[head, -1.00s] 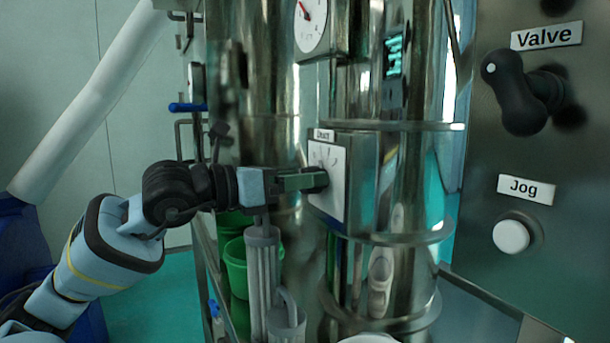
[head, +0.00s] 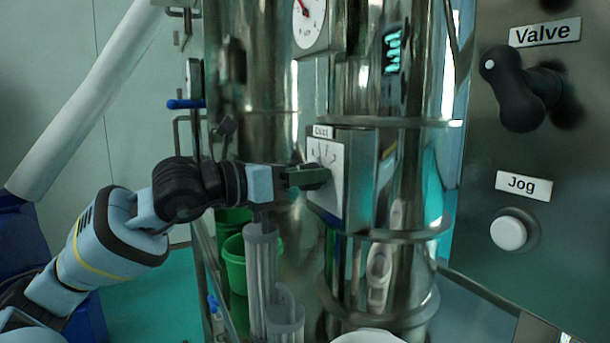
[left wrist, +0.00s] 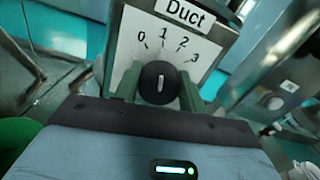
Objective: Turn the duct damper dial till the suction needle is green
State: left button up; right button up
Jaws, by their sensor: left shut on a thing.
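The duct damper dial is a black knob (left wrist: 158,83) with a pale pointer mark, on a white plate (left wrist: 150,42) labelled Duct and numbered 0 to 3. The mark points up, close to the 1. My left gripper (head: 308,177) is shut on the knob; in the left wrist view its green fingers stand on either side of it. In the head view the gripper hides most of the knob. A round white gauge (head: 311,27) with a red needle is cut off at the top; its needle points to the upper left. My right gripper is not in view.
A steel panel at the right carries a black Valve handle (head: 518,88) and a white Jog button (head: 508,233). Steel columns stand behind the dial box. Green buckets (head: 236,265) and grey tubes (head: 262,270) are below my left arm.

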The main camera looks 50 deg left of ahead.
pick_arm(q)
jog(key=shift+f+m+b, duration=0.15)
jog(key=shift+m+b, duration=1.25)
jog(key=shift+m, duration=0.1)
jog(key=shift+d+m+b, duration=0.1)
jog(key=shift+m+b, duration=0.9)
jog(key=shift+m, duration=0.2)
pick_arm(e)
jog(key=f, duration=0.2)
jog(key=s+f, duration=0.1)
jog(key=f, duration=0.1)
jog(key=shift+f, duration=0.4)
pick_arm(q)
jog(key=shift+m, duration=0.3)
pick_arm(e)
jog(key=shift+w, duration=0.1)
pick_arm(q)
jog(key=o, duration=1)
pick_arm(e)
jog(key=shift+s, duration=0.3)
pick_arm(q)
jog(key=shift+s, duration=0.15)
